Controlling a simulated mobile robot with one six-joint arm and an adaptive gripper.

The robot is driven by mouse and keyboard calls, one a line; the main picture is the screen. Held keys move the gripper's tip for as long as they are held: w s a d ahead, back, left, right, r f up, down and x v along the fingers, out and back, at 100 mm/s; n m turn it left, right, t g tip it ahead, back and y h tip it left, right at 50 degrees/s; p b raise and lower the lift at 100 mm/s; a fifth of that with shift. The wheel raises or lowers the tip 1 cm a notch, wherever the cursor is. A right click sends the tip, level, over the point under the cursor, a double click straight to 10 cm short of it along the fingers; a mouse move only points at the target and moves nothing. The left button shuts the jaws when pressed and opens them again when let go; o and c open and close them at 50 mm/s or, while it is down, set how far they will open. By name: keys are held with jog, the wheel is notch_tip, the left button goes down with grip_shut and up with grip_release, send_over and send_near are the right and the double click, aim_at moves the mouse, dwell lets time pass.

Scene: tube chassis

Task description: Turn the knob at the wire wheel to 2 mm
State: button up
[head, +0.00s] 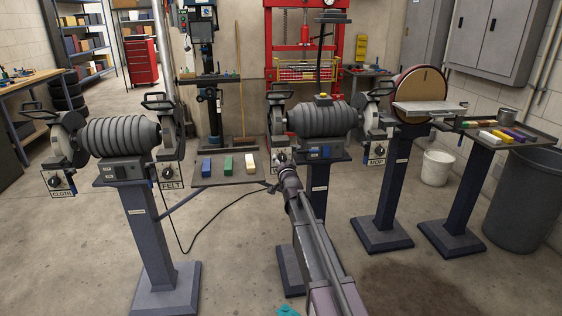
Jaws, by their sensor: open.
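The second bench grinder (318,119) stands on a dark blue pedestal in the middle of the head view. A wheel with a guard (277,120) is at its left end. Below that wheel hangs a small plate with a dark knob (281,156). My gripper covers the lower part of this plate, so its label, and whether it is the wire wheel's, cannot be read. The knob's setting is too small to read. My gripper (279,172) is open, right in front of the knob plate and holding nothing visible. I cannot tell whether it touches the knob.
Similar knob plates marked CLOTH (61,184), FELT (171,175) and MOP (376,154) hang under the other wheels. A tray (205,180) with blue, green and white bars is left of my gripper. A disc sander (420,95) stands right.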

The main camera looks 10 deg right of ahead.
jog(key=shift+w, duration=0.65)
jog(key=c, duration=1.1)
jog(key=shift+a, duration=0.15)
jog(key=shift+c, duration=0.2)
